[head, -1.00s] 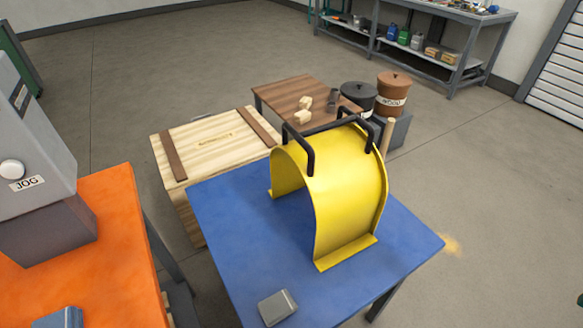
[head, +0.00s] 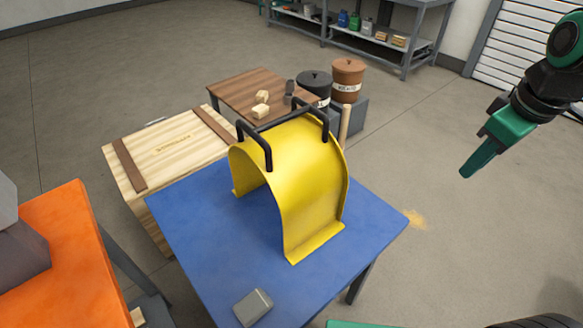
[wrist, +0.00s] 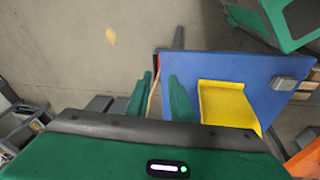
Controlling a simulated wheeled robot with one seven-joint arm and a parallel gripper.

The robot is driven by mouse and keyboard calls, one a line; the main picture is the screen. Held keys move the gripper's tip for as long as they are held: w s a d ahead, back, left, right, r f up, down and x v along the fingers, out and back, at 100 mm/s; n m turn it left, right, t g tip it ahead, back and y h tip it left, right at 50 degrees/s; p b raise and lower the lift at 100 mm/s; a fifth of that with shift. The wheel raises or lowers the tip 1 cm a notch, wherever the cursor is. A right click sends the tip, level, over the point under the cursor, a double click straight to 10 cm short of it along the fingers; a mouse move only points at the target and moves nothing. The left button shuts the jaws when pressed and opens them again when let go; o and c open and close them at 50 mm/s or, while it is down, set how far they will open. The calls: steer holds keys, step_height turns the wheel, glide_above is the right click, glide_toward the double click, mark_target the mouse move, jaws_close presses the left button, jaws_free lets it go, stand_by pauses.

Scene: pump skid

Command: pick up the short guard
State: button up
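The guard is a yellow curved arch (head: 310,185) with black handles on top. It stands upright on its feet on the blue table (head: 190,235). Only one guard is in view. In the wrist view part of the yellow guard (wrist: 228,105) shows, its rest hidden behind my gripper body. My gripper (head: 468,172) is at the right in the head view, above the floor and apart from the guard. In the wrist view its two green fingers (wrist: 160,76) stand apart with nothing held between them.
A grey block (head: 253,307) lies at the table's near edge. A wooden crate (head: 175,150) and a brown table (head: 235,92) stand behind, with black (head: 315,84) and brown (head: 348,76) lidded bins. An orange table (head: 60,235) is at left. Floor at right is clear.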

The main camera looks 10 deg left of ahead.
steer(key=w+a+r+n+t+y, duration=0.1)
steer(key=w+a+r+n, duration=0.15)
steer(key=a+n, duration=0.4)
steer(key=w+a+r+n+t+y, duration=0.1)
steer(key=w+a+n, duration=0.2)
steer(key=a, duration=0.6)
steer(key=n+y, duration=0.3)
steer(key=n, duration=0.7)
glide_toward(283, 117)
steer(key=a+f, duration=0.1)
steer(key=x, duration=0.3)
steer(key=shift+f, duration=0.3)
steer(key=shift+w+d+x, duration=0.1)
steer(key=shift+x, duration=1.45)
steer(key=shift+w+d+x, duration=0.1)
steer(key=shift+x, duration=1.4)
jaws_close()
steer(key=shift+w+r, duration=0.1)
steer(key=shift+r, duration=0.05)
